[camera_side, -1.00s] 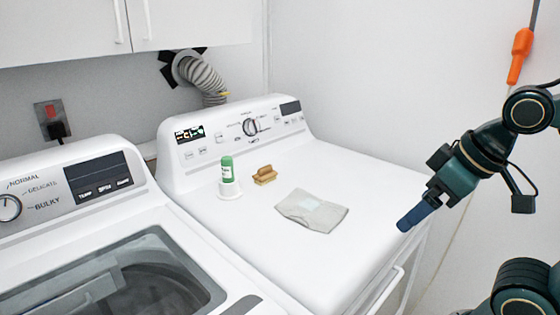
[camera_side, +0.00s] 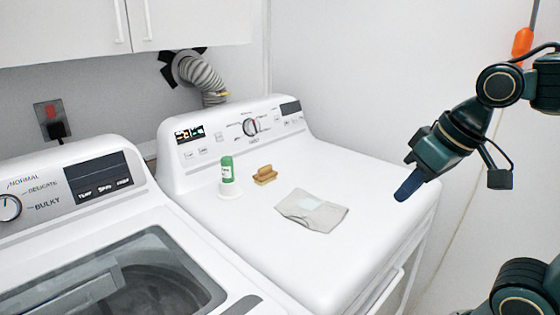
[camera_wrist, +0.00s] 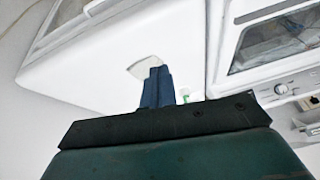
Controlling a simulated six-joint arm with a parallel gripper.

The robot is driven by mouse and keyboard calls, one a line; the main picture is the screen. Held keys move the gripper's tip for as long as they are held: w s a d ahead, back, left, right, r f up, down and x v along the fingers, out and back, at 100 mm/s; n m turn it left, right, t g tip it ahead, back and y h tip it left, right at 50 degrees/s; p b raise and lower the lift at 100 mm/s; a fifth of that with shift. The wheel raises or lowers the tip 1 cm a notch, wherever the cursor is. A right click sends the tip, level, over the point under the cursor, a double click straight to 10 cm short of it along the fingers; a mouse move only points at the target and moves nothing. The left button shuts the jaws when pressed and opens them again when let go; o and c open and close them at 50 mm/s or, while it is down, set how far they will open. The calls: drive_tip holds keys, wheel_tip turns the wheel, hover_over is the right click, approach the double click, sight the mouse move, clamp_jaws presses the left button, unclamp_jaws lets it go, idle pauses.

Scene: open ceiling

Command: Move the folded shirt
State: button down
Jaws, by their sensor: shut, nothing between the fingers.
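The folded shirt (camera_side: 311,211) is a flat grey piece with a pale patch, lying on the white top of the right-hand machine (camera_side: 270,250). In the wrist view a part of the shirt (camera_wrist: 145,66) shows just beyond the fingers, which hide the rest. My gripper (camera_side: 403,194) is shut and empty, its blue fingers pointing down and left. It is above the right edge of the machine top, to the right of the shirt and apart from it. The gripper also shows in the wrist view (camera_wrist: 157,75).
A green bottle (camera_side: 227,170) on a white base and a tan brush (camera_side: 264,175) stand behind and left of the shirt. A control panel (camera_side: 245,128) rises at the back. A washer with a glass lid (camera_side: 140,275) is at left. The machine top right of the shirt is clear.

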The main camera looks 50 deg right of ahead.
drive_tip(key=w+d+r+m+g+y, duration=0.1)
drive_tip(key=w+d+m+g, duration=0.2)
drive_tip(key=w, duration=0.6)
drive_tip(key=w+d+r+m+y, duration=0.1)
drive_tip(key=w+d+m, duration=0.4)
drive_tip(key=w, duration=0.4)
drive_tip(key=w+d+f+m+g, duration=0.1)
drive_tip(key=w+d+f+m, duration=0.2)
drive_tip(key=d, duration=0.4)
drive_tip(key=w+d+f+m+g, duration=0.1)
drive_tip(key=w+d+f+m, duration=0.3)
drive_tip(key=d+f, duration=0.3)
drive_tip(key=shift+w+d+f+m, duration=0.15)
drive_tip(key=shift+w+d+m, duration=0.15)
drive_tip(key=shift+d+m, duration=0.35)
drive_tip(key=shift+a+f, duration=0.1)
drive_tip(key=shift+f, duration=0.1)
